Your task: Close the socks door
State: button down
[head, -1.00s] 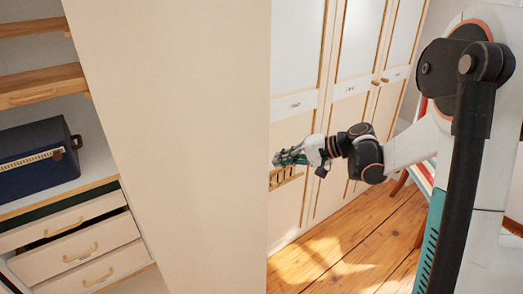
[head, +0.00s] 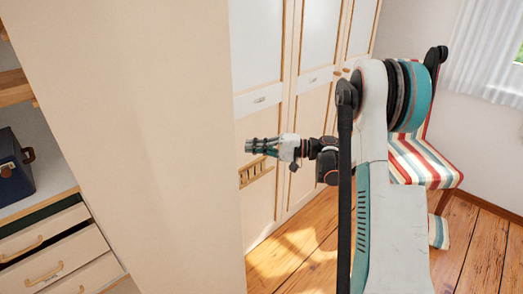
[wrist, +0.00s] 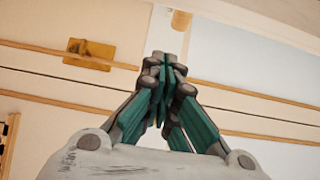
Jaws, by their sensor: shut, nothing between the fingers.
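A large plain beige door panel (head: 140,150) stands open in the foreground of the head view, with shelves and drawers to its left. I cannot read which door is labelled socks. My gripper (head: 250,146) is to the right of the panel's edge, in front of paned wardrobe doors (head: 262,60) that look shut. Its fingers point left. The gripper is shut and empty; the fingertips meet in the wrist view (wrist: 165,62). Behind them, that view shows a pale door face with wooden trim and a brass-coloured plate (wrist: 88,54). Contact with a door cannot be told.
A blue case (head: 15,165) sits on a shelf above partly open drawers (head: 45,245) at the left. A striped chair (head: 420,160) stands right of my arm. Wooden floor (head: 290,262) is clear below the gripper.

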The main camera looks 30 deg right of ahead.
jog(key=shift+s+a+b, duration=0.25)
jog(key=shift+a+b, duration=0.15)
jog(key=shift+a, duration=0.4)
jog(key=shift+s+a+b, duration=0.25)
jog(key=shift+a+b, duration=0.15)
jog(key=shift+a, duration=0.45)
jog(key=shift+s+a+b, duration=0.25)
jog(key=shift+a+b, duration=0.15)
jog(key=shift+a, duration=0.4)
